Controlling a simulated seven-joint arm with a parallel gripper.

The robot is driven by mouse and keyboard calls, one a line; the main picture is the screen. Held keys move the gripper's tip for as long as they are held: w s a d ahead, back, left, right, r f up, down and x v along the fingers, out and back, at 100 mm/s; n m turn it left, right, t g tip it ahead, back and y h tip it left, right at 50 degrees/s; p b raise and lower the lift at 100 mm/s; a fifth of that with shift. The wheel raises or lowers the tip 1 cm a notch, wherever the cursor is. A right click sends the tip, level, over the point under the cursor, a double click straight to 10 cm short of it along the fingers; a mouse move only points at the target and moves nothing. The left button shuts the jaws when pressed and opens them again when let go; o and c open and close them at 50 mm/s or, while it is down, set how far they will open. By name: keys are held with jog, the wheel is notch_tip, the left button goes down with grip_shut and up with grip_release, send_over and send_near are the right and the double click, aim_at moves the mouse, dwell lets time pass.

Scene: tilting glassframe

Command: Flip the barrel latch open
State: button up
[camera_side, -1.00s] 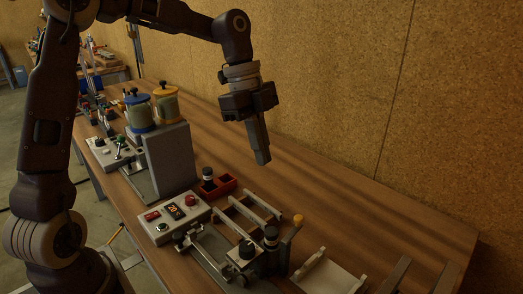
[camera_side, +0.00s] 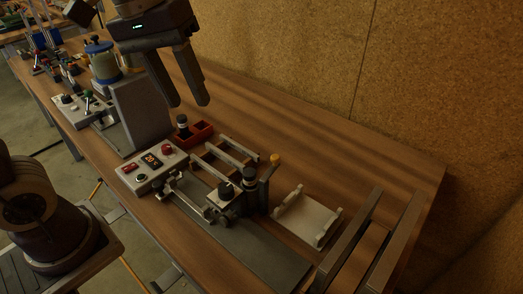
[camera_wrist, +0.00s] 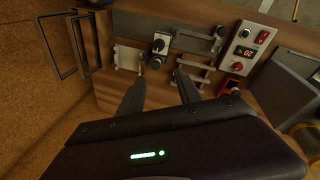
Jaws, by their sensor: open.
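The latch fixture (camera_side: 226,198) stands on the bench in the side view, with a black knob on a pale block, a dark upright cylinder (camera_side: 249,178) and a yellow-tipped lever (camera_side: 272,163) beside it. I cannot tell for certain which part is the barrel latch. The fixture also shows at the top middle of the wrist view (camera_wrist: 160,44). My gripper (camera_side: 188,103) is open and empty, its two fingers apart. It hangs above the bench, up and left of the fixture, touching nothing. In the wrist view, the fingertips (camera_wrist: 160,83) appear below the fixture.
A grey control box (camera_side: 152,169) with buttons and a display stands left of the fixture. A red tray (camera_side: 203,132), slatted rack (camera_side: 224,153) and pale cradle (camera_side: 306,217) are nearby. A grey block (camera_side: 138,112) stands at left, and a frame (camera_side: 352,240) at front right.

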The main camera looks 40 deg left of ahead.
jog(key=w+d+f+n+g+h, duration=0.1)
jog(key=w+f+n, duration=0.1)
jog(key=w, duration=0.3)
jog(key=w+d+f+n+g, duration=0.1)
jog(key=w+d+f+g, duration=0.1)
jog(key=w, duration=0.3)
jog(key=n+g, duration=0.2)
jog(key=n, duration=0.1)
send_near(275, 156)
jog(key=f, duration=0.1)
jog(key=shift+h, duration=0.4)
jog(key=x, duration=0.6)
jog(key=shift+s+a+f, duration=0.15)
jog(key=shift+s, duration=0.05)
jog(key=shift+f, duration=0.35)
